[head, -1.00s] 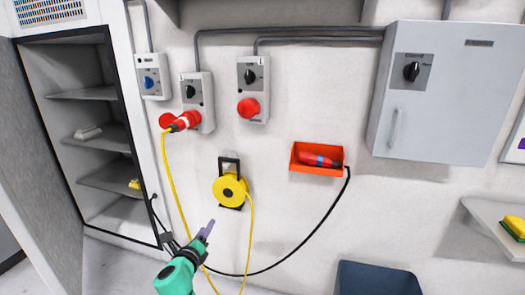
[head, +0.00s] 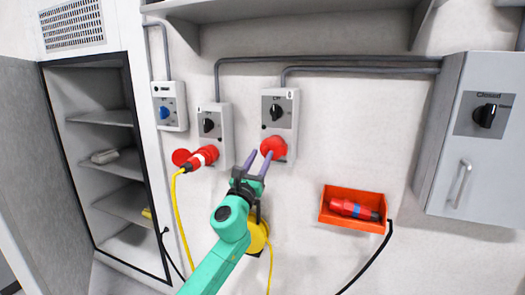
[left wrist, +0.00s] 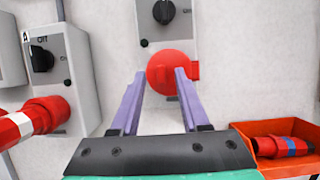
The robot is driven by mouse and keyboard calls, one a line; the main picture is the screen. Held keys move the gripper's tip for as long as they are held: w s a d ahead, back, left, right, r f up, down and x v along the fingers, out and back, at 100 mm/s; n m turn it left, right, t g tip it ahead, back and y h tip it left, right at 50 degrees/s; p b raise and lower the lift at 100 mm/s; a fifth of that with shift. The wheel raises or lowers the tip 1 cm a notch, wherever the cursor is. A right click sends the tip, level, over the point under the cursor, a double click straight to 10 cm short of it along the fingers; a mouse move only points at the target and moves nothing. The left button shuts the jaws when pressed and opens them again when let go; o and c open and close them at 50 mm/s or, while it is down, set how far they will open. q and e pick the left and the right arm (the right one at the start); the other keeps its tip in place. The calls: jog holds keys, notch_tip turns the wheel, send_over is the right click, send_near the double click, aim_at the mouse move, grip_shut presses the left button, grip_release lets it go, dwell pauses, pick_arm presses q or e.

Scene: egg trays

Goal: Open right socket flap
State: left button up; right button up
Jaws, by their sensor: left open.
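The right socket box (head: 280,108) is grey with a black rotary switch, and its round red flap (head: 273,147) sits at the bottom and looks closed. My left gripper (head: 259,155) is open, its two purple fingers pointing up at the flap. In the left wrist view the fingertips (left wrist: 160,73) stand on either side of the lower part of the red flap (left wrist: 172,66). Nothing is held between them, and I cannot tell whether they touch the flap. My right gripper is not in view.
The left socket box (head: 216,130) has a red plug (head: 203,157) with a yellow cable in it. An orange bin (head: 350,218) on the wall holds another red plug (head: 354,209). A yellow reel (head: 257,236) is partly behind my arm. A grey cabinet (head: 470,150) stands right.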

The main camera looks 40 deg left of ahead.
pick_arm(q)
jog(key=shift+w+r, duration=0.4)
jog(key=shift+w, duration=0.15)
jog(key=shift+a, duration=0.1)
grip_shut()
dwell(0.9)
